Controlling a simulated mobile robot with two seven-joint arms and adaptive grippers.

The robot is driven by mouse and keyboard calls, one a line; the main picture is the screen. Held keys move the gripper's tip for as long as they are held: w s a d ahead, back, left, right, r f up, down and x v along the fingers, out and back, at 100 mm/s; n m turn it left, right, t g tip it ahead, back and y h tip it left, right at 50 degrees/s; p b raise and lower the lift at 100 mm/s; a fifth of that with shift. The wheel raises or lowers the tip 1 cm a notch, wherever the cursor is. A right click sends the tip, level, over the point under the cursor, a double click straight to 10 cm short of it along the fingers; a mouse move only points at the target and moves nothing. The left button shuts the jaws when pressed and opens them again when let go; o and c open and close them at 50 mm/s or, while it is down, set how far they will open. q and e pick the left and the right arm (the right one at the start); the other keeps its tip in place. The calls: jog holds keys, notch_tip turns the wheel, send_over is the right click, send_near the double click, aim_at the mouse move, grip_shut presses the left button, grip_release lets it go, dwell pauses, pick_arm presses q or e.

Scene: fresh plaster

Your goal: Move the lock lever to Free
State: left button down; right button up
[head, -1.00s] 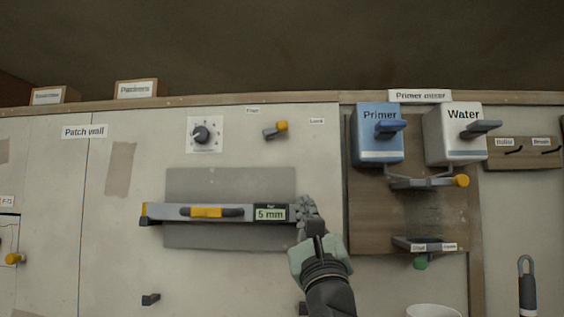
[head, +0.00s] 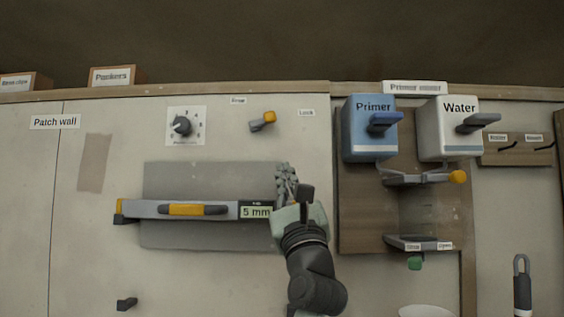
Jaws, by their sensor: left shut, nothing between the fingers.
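The lock lever (head: 262,122) is a short grey lever with an orange knob on the upper pale wall panel. Its knob end points right and slightly up, towards the side of the Lock label (head: 307,112). The Free label (head: 238,100) is above and left of it. My left gripper (head: 283,170) is shut and empty, with its fingers pointing up. It is below and slightly right of the lever, apart from it in the picture. It covers the right end of the bar with the 5 mm display (head: 160,209). My right gripper is not in view.
A dial (head: 182,126) is left of the lever. A grey plate (head: 200,176) lies behind the bar. The blue Primer box (head: 368,145) and white Water box (head: 440,145) stick out on the right. The wall between gripper and lever looks clear.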

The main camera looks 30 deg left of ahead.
aim_at(271, 123)
pick_arm(q)
jog(key=shift+w+a+r+p, duration=0.35)
jog(key=shift+w+a+r, duration=0.4)
jog(key=shift+r, duration=0.8)
jog(key=shift+w+a+r+p, duration=0.45)
jog(key=shift+a+r, duration=0.55)
jog(key=shift+r, duration=0.6)
jog(key=shift+w+a+r+p, duration=0.3)
jog(key=shift+w+a+r, duration=0.45)
jog(key=shift+r, duration=0.8)
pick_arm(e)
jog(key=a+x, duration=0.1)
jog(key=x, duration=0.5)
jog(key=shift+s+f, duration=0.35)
pick_arm(q)
jog(key=shift+a, duration=0.1)
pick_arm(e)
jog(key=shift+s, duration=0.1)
pick_arm(q)
jog(key=shift+s+r+n+g+y, duration=0.25)
jog(key=shift+n+g+y, duration=0.2)
jog(key=shift+n, duration=0.35)
jog(key=shift+w+n+g, duration=0.2)
jog(key=shift+n+g, duration=0.05)
jog(key=shift+n, duration=0.05)
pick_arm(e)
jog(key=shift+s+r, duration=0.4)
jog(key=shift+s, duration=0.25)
